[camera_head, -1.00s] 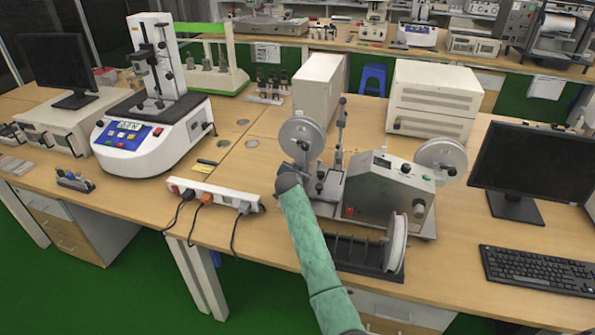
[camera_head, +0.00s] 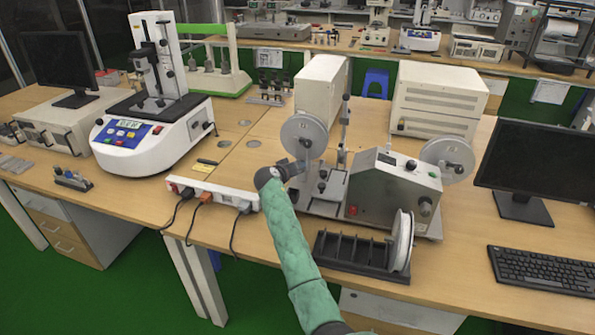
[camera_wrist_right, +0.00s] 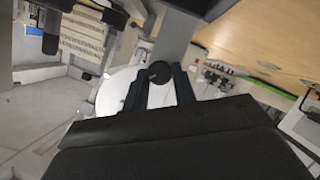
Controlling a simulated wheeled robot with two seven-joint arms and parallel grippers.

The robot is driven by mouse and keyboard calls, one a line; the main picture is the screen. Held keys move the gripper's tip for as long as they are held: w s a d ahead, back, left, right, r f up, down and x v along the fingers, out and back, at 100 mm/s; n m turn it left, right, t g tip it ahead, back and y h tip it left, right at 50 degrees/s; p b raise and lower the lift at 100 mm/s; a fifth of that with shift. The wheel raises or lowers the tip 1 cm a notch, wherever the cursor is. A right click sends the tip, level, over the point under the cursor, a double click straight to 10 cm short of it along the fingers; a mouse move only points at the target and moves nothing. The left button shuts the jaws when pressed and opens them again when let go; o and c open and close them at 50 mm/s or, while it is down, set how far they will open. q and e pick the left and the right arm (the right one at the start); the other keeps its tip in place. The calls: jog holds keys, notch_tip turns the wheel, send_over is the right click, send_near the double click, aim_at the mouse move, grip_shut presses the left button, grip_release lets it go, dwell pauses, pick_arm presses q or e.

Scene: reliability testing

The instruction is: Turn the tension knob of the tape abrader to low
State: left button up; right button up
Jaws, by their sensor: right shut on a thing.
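The tape abrader (camera_head: 384,192) is a grey metal machine at centre right of the head view, with a pale reel (camera_head: 303,132) at its left and another (camera_head: 446,160) at its right. In the right wrist view a round black knob (camera_wrist_right: 159,72) with a small pale mark sits in front of a white disc. My right gripper (camera_wrist_right: 160,84) has its two dark fingers on either side of this knob and is shut on it. In the head view my right arm hides part of the abrader's left side. The knob's setting cannot be read. My left gripper is out of view.
A white power strip (camera_head: 213,196) with cords lies left of my right arm. A black slotted rack (camera_head: 343,250) with a reel stands before the abrader. A monitor (camera_head: 535,165) and keyboard (camera_head: 540,268) are at right. A white tester (camera_head: 150,135) stands at left.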

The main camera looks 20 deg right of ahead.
jog(key=n+h, duration=0.1)
jog(key=n+b, duration=0.1)
jog(key=n+h+b, duration=0.1)
jog(key=n, duration=0.1)
jog(key=shift+w+a+f+h, duration=0.1)
jog(key=shift+a+f+h, duration=0.05)
jog(key=shift+f+h, duration=0.15)
jog(key=shift+n+b, duration=0.3)
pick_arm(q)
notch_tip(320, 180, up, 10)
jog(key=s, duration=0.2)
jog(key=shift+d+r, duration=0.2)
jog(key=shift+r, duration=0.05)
pick_arm(e)
jog(key=shift+n+h, duration=0.3)
jog(key=shift+n, duration=0.2)
jog(key=o, duration=1)
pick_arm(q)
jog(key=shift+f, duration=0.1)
pick_arm(e)
jog(key=shift+a, duration=0.1)
